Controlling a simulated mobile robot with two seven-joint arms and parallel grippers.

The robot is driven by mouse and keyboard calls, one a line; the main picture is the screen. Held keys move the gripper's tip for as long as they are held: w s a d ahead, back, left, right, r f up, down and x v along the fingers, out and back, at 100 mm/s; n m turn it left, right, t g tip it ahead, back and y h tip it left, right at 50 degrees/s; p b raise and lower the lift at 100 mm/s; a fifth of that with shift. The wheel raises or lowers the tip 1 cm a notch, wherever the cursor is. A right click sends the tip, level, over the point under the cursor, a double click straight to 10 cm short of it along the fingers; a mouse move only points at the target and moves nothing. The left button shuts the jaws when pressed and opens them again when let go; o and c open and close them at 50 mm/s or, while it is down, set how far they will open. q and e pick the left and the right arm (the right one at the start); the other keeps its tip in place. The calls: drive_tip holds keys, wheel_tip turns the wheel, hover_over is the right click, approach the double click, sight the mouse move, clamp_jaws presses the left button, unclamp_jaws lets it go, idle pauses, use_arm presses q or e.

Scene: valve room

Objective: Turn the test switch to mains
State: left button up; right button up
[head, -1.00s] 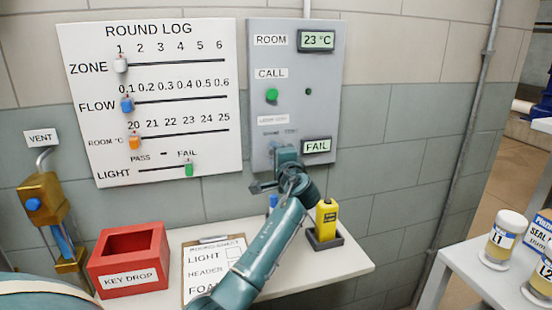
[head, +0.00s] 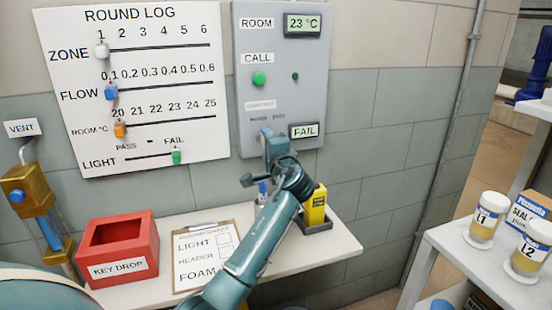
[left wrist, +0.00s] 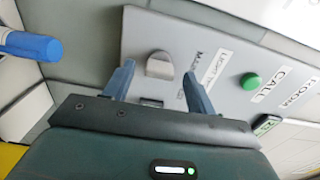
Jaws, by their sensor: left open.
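The grey wall panel (head: 312,75) carries a switch under a small LIGHT TEST label (head: 261,105). In the left wrist view the switch is a grey knob (left wrist: 160,65); in the head view my gripper hides most of it. My left gripper (head: 268,138) is at the panel's lower edge. In the left wrist view its open fingers (left wrist: 158,75) point at the panel, one on each side of the knob. I cannot tell whether they touch it. My right gripper is not in view.
Above are a green CALL button (head: 258,79) and a 23 °C display (head: 303,23). The shelf below holds a red key drop box (head: 118,245), a clipboard (head: 190,262) and a yellow device (head: 315,205). A round log board (head: 190,150) hangs left; a side table (head: 470,262) stands right.

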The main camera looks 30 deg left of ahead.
use_arm(q)
drive_tip(key=v, duration=1)
drive_tip(key=shift+s, duration=0.1)
